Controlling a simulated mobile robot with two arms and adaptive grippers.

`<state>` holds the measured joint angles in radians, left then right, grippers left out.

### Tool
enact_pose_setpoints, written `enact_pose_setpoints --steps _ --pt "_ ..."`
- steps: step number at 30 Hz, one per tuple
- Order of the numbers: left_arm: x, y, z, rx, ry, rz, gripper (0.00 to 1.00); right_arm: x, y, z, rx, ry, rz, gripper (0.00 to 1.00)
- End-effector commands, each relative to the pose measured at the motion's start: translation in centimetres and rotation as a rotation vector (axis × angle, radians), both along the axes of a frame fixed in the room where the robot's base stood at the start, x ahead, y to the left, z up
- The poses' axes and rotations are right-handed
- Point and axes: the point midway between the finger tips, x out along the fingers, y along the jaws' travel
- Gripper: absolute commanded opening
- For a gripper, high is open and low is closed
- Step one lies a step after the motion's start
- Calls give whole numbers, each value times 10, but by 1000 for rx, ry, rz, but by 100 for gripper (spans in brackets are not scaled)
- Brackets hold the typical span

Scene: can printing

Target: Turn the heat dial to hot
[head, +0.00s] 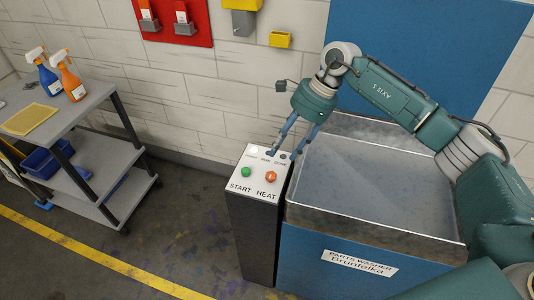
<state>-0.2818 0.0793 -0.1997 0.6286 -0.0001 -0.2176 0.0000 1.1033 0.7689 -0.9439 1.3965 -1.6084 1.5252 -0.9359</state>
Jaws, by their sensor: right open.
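The heat dial (271,176) is a small orange-red knob on the white sloped top of a dark control pedestal (257,235), above the word HEAT. A green START button (246,172) sits to its left. My right gripper (282,154) reaches down from the upper right, with its fingers apart and empty. Its fingertips are over the far edge of the panel, just behind the dial; I cannot tell whether they touch the panel. Small labels at the panel's back are too small to read fully and partly covered. The left gripper is out of view.
A blue parts washer (330,267) with a steel basin (370,190) stands right of the pedestal. A grey cart (75,112) with spray bottles is at the left. The wall with yellow boxes is behind. Floor between cart and pedestal is clear.

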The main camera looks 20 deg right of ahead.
Motion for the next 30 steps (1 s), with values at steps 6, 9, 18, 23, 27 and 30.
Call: enact_pose_setpoints --steps 6,9,18,23,27,30 --pt "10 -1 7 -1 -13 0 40 -2 -9 -11 -40 14 7 43" --pt "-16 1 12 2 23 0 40 -2 -1 -26 -38 15 7 43" --pt "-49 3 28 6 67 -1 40 0 21 -77 -36 14 4 43" --pt "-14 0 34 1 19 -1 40 2 27 -93 -35 11 4 43" --pt "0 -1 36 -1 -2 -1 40 2 29 -99 -36 11 5 43" --pt "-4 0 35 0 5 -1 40 2 29 -100 -36 10 5 43"
